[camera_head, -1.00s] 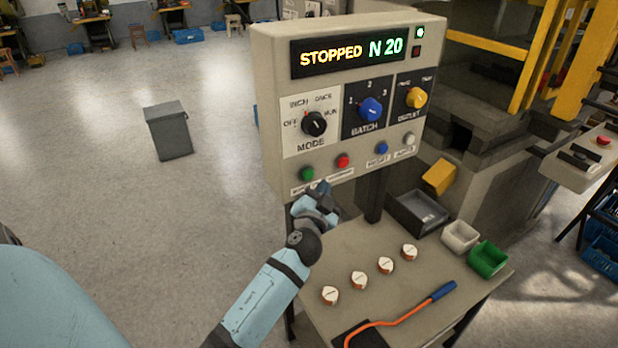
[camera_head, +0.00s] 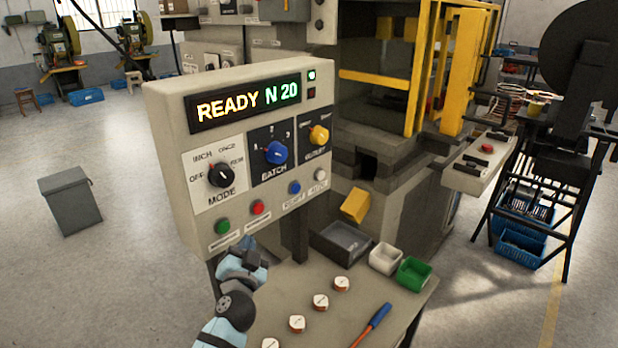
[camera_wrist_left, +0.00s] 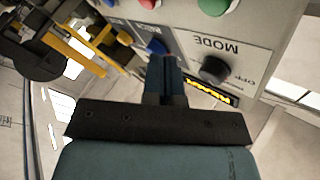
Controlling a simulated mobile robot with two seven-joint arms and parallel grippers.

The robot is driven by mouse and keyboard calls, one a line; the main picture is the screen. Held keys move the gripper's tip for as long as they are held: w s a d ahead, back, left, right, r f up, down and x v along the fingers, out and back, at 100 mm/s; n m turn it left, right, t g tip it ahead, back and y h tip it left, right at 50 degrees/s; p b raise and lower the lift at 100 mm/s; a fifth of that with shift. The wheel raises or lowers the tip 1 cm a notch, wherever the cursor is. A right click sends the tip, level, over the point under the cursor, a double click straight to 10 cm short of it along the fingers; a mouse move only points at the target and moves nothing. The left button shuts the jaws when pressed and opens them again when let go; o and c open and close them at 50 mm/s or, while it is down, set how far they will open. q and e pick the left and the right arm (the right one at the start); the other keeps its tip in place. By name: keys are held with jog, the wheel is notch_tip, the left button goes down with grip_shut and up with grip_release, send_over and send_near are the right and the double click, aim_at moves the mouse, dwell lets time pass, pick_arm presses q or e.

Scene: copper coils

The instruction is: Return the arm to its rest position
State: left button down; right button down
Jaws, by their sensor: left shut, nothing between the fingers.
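My left arm (camera_head: 235,310) comes up from the bottom of the head view, with the wrist below the control panel (camera_head: 160,130). My left gripper (camera_head: 262,255) is just below the panel's button row, its fingers partly hidden. In the left wrist view the left gripper (camera_wrist_left: 167,75) is shut and empty, pointing at the panel face with the mode knob (camera_wrist_left: 214,69) beside it. The panel display (camera_head: 247,103) reads READY N 20. My right gripper does not show.
A grey tray (camera_head: 341,243), a white bin (camera_head: 385,258), a green bin (camera_head: 413,272) and an orange-and-blue tool (camera_head: 377,318) are also there. A grey bin (camera_head: 70,200) stands on open floor at left.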

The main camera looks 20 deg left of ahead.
pick_arm(q)
jog(key=s+d+f+g+h+p, duration=0.2)
jog(key=s+d+f+h, duration=0.3)
jog(key=s+f, duration=0.5)
jog(key=s+d+f+g+h+p, duration=0.3)
jog(key=s+d+f+g+h, duration=0.2)
jog(key=s+d+f, duration=0.5)
jog(key=s, duration=0.6)
jog(key=shift+f+h, duration=0.3)
